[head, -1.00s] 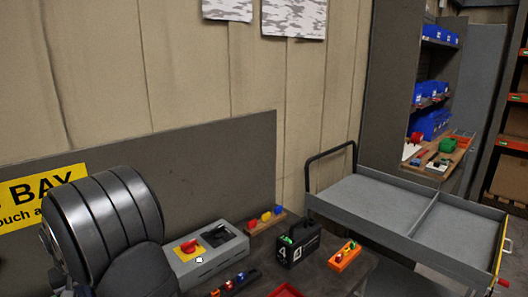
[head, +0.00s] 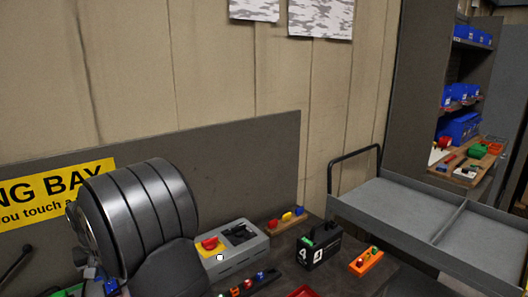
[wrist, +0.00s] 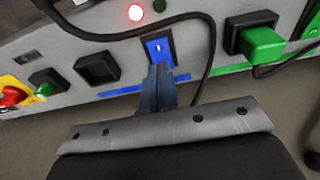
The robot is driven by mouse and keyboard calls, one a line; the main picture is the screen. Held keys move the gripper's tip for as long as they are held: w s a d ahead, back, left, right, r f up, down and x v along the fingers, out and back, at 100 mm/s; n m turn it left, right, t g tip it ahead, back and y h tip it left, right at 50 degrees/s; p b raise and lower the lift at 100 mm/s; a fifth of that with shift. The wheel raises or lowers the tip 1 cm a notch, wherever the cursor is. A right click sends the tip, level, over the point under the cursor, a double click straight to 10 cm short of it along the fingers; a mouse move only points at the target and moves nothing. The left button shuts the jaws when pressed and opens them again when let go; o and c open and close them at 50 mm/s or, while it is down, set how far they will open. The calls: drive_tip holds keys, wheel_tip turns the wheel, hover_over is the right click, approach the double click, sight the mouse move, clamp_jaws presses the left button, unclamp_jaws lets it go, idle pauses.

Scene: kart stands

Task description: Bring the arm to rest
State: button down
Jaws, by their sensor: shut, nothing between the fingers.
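My gripper (wrist: 157,88) shows in the wrist view with its narrow fingers together and nothing between them. The fingertips are just below a blue plate (wrist: 158,50) on a grey panel (wrist: 60,52). I cannot tell whether they touch it. A red lamp (wrist: 136,12) is lit above and left of the plate. In the head view my gripper cannot be made out.
Black cables and a green plug (wrist: 262,43) are close on the right in the wrist view. In the head view, a grey switch box (head: 238,262), a black case (head: 319,246) and an orange block (head: 366,261) stand on the bench. A grey cart (head: 395,208) stands at the right.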

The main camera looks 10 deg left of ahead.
drive_tip(key=d+r+y, duration=0.1)
drive_tip(key=d+r, duration=0.1)
drive_tip(key=r, duration=0.5)
drive_tip(key=d+r+g+y, duration=0.1)
drive_tip(key=d+r, duration=0.2)
drive_tip(key=r, duration=0.5)
drive_tip(key=shift+w+d+r, duration=0.2)
drive_tip(key=shift+w+d, duration=0.15)
